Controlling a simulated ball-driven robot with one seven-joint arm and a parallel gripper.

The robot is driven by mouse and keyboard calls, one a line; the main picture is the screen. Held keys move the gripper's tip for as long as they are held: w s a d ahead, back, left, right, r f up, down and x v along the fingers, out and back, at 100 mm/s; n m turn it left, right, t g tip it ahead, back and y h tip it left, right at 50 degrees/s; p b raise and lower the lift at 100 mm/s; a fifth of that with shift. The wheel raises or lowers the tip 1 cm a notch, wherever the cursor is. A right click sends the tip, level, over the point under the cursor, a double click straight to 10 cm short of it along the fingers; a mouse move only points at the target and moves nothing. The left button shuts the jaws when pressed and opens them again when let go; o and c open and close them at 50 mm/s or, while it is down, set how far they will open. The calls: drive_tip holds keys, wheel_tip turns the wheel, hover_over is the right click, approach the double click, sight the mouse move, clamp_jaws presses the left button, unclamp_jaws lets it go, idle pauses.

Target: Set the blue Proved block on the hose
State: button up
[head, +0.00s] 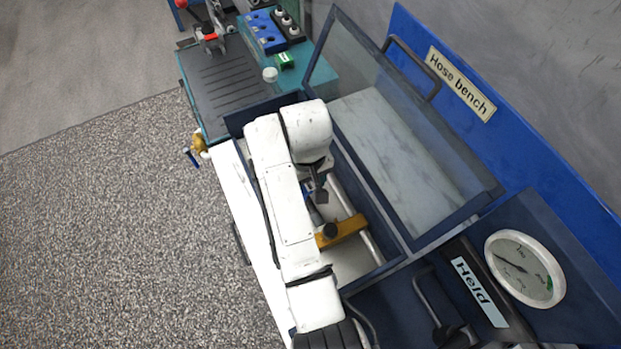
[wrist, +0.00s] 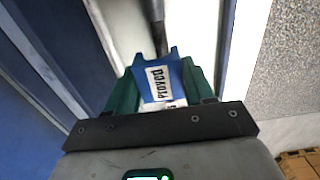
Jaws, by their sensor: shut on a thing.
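The blue Proved block (wrist: 158,82) is between the green fingers of my gripper (wrist: 161,72) in the wrist view, its white label facing the camera. My gripper is shut on it. The block's far edge is notched. A dark rod-like length, which looks like the hose (wrist: 154,12), runs away beyond that notch. I cannot tell whether the block touches it. In the head view, my white arm reaches over the open bench trough, and my gripper (head: 319,192) points down into it. The block and most of the hose are hidden or too small to tell there.
An orange clamp (head: 346,230) with a black knob crosses white rails in the trough. A raised clear lid (head: 400,150) stands along the right side. A gauge (head: 524,268) and a "Held" panel (head: 480,292) are at lower right. A ribbed black tray (head: 228,85) lies beyond.

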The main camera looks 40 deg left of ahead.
wheel_tip(320, 180, down, 4)
drive_tip(key=b, duration=0.3)
drive_tip(key=shift+f+b, duration=0.15)
drive_tip(key=shift+b, duration=0.15)
drive_tip(key=shift+f, duration=0.6)
drive_tip(key=shift+f+b, duration=0.95)
drive_tip(key=shift+f, duration=0.6)
idle(0.4)
drive_tip(key=o, duration=1.1)
wheel_tip(320, 180, up, 11)
drive_tip(key=shift+f, duration=0.1)
drive_tip(key=shift+s, duration=0.1)
